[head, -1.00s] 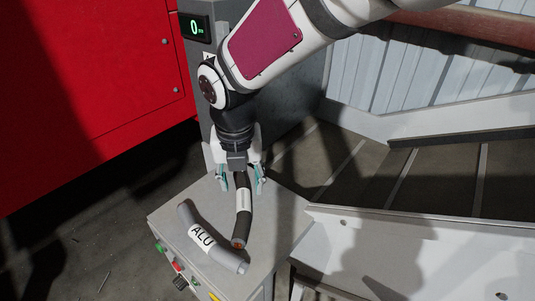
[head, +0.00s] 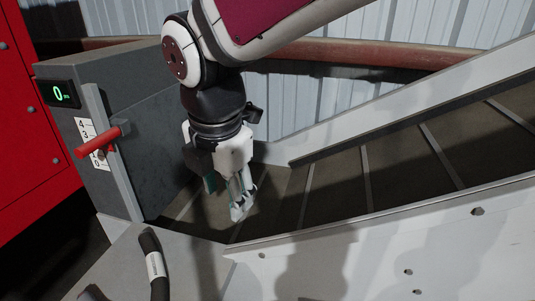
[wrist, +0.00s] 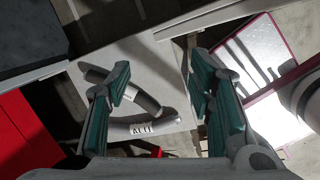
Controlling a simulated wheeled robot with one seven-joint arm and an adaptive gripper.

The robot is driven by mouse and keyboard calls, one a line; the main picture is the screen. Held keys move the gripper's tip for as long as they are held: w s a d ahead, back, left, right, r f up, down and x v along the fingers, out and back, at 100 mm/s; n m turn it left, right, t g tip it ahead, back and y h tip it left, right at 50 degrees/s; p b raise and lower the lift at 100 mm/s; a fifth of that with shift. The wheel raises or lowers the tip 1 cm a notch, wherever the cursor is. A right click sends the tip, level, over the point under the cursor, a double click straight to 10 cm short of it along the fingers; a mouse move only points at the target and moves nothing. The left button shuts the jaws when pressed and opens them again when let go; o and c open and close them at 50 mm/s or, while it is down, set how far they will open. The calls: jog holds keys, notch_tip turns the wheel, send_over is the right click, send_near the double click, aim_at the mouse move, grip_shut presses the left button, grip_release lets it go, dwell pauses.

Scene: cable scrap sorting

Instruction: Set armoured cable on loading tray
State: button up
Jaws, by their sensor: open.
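A dark cable (head: 160,284) with a white label lies on a flat grey top (head: 117,262) at the lower left of the head view. The label is too small to read, so I cannot tell for sure that it is the armoured cable. A grey cable marked ALU (wrist: 140,126) lies beside it in the wrist view, where the dark cable (wrist: 147,103) also shows. My gripper (head: 238,212) is open and empty, pointing down to the right of the dark cable, above the slatted conveyor's lower end. No surface is marked as the loading tray.
A grey cabinet (head: 140,130) with a green "0" display and a red lever (head: 98,142) stands left of my gripper. The slatted conveyor (head: 340,185) rises to the right between pale side walls (head: 390,235). A red machine (head: 30,150) is at the far left.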

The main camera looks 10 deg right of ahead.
jog(key=s+d+m, duration=0.7)
jog(key=d+m, duration=0.3)
jog(key=m, duration=0.3)
jog(key=s+d+m+t, duration=0.1)
jog(key=s+d+m, duration=0.6)
jog(key=d+m, duration=0.4)
jog(key=m, duration=0.3)
jog(key=shift+r+t, duration=0.15)
jog(key=shift+t, duration=0.15)
